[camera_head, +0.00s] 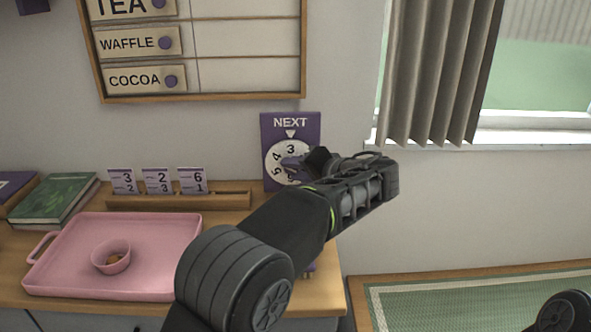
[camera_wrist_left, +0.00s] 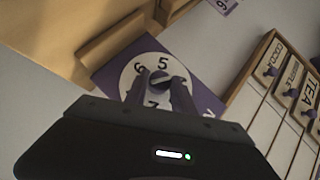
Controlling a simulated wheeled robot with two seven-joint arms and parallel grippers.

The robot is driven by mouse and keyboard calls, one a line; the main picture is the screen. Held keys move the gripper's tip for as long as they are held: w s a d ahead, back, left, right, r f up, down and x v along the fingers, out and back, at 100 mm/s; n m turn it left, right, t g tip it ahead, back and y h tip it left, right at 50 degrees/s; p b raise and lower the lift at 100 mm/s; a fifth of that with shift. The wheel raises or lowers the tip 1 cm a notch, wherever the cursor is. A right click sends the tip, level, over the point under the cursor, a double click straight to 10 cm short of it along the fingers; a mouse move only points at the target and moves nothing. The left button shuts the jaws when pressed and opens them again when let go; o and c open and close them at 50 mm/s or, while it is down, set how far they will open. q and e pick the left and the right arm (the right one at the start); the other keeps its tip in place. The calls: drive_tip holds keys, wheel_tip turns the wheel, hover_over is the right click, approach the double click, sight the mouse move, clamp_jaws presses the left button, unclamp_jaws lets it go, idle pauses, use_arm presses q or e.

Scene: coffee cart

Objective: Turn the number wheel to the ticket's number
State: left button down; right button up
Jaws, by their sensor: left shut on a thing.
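The number wheel is a white dial (camera_head: 275,158) on a purple board (camera_head: 282,123) marked NEXT, standing against the wall. The 3 sits under the white pointer, with 4 and 5 to its left. The dial's right side is hidden by my left gripper (camera_head: 298,165). In the left wrist view the dial (camera_wrist_left: 131,75) shows 6, 5 and 7, and my left gripper (camera_wrist_left: 160,92) is shut on its central knob (camera_wrist_left: 158,76). Three ticket cards stand in a wooden rack (camera_head: 220,200): one with 3 over 2 (camera_head: 122,181), one with 2 over 3 (camera_head: 157,181), one with 6 over 1 (camera_head: 192,181).
A pink tray (camera_head: 165,245) with a small pink cup (camera_head: 112,258) lies on the wooden counter. A green book (camera_head: 55,202) is at the left. A menu board (camera_head: 245,96) hangs above. A green mat (camera_head: 460,300) lies at the lower right.

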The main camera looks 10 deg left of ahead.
use_arm(q)
drive_tip(key=c, duration=1.1)
unclamp_jaws()
drive_tip(key=shift+o, duration=0.2)
drive_tip(key=v, duration=0.7)
drive_tip(key=shift+s+d, duration=0.2)
drive_tip(key=shift+d, duration=0.15)
